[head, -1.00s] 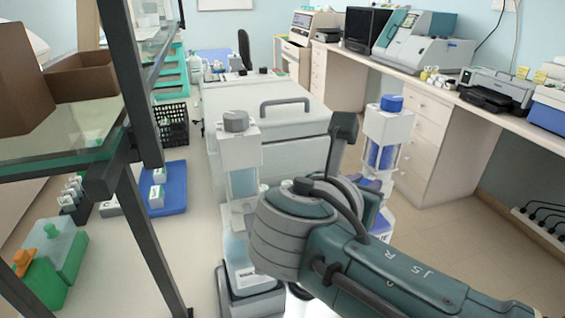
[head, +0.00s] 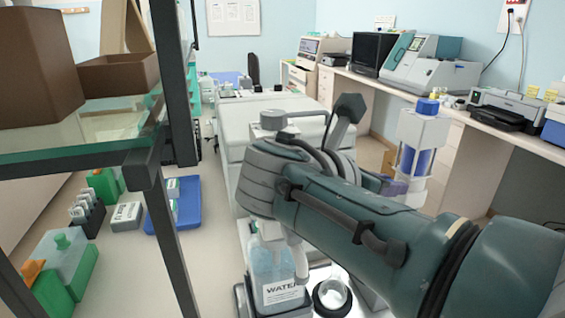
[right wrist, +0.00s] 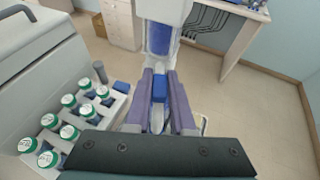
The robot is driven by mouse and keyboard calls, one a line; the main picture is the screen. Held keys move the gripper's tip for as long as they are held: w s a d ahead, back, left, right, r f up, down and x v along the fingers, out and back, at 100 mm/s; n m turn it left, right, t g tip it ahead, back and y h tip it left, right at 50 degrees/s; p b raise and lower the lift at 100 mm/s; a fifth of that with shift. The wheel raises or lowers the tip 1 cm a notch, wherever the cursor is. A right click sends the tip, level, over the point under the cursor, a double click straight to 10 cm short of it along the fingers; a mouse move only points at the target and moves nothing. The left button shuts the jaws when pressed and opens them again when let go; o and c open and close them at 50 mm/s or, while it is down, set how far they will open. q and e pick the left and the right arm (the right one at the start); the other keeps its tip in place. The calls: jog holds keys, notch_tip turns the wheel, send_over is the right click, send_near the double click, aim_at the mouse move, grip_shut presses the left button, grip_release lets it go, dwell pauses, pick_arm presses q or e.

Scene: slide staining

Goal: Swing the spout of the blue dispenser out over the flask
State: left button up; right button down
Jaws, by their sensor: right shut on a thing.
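The blue dispenser (head: 419,150), a white tower with a blue cap and blue liquid, stands right of centre in the head view. Its blue column also shows in the right wrist view (right wrist: 160,38). My right gripper (right wrist: 161,80) has its purple fingers closed around a small blue piece (right wrist: 160,88) in front of the dispenser, apparently its spout. In the head view my right arm hides most of this grip. A round clear vessel, apparently the flask (head: 331,294), sits in a dark ring on a bright plate, below my arm. My left gripper is not in view.
A dispenser bottle labelled WATER (head: 277,278) stands left of the flask, partly behind my arm. A rack of green-capped bottles (right wrist: 80,125) is left of my gripper. A dark shelf post (head: 170,235) rises at the left. A blue tray (head: 185,205) lies beyond it.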

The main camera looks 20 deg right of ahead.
jog(key=c, duration=1)
grip_release()
jog(key=shift+o, duration=1.2)
notch_tip(320, 180, up, 7)
jog(key=shift+r+p, duration=0.2)
jog(key=shift+p, duration=1)
notch_tip(320, 180, up, 13)
jog(key=shift+f, duration=0.15)
